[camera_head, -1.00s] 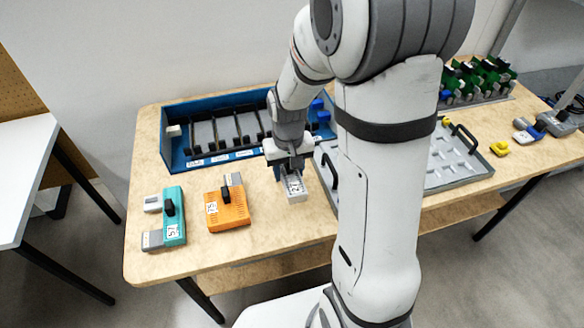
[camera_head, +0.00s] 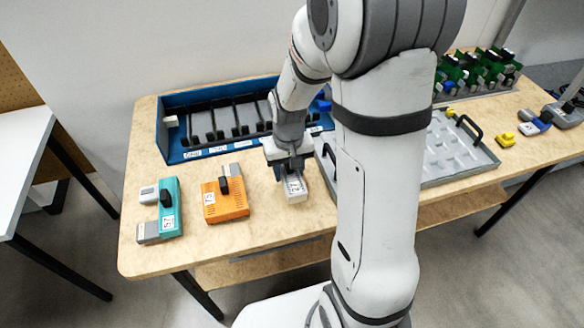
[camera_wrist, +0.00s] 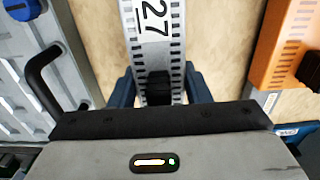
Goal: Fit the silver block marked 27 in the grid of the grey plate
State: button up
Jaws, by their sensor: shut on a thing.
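The silver block marked 27 (camera_head: 295,187) is in my gripper (camera_head: 289,168), at the middle of the wooden table. In the wrist view the block (camera_wrist: 155,40) points away from my gripper (camera_wrist: 158,88), with its 27 label showing and dark blue fingers on both sides. I cannot tell whether it touches the table. The grey plate (camera_head: 478,158) with its grid of raised spots lies to the right, partly hidden behind my arm. Its left handle shows close beside the block, and the plate's edge (camera_wrist: 80,50) also shows at the left of the wrist view.
An orange module (camera_head: 226,203) and a teal module (camera_head: 170,208) lie to the left. A blue rack (camera_head: 175,148) with dark dividers stands behind. Green boards (camera_head: 490,68) and a yellow piece (camera_head: 505,139) are at the right. The front middle of the table is clear.

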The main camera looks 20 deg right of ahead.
jog(key=shift+f+b, duration=0.8)
jog(key=shift+f, duration=0.35)
jog(key=o, duration=1.2)
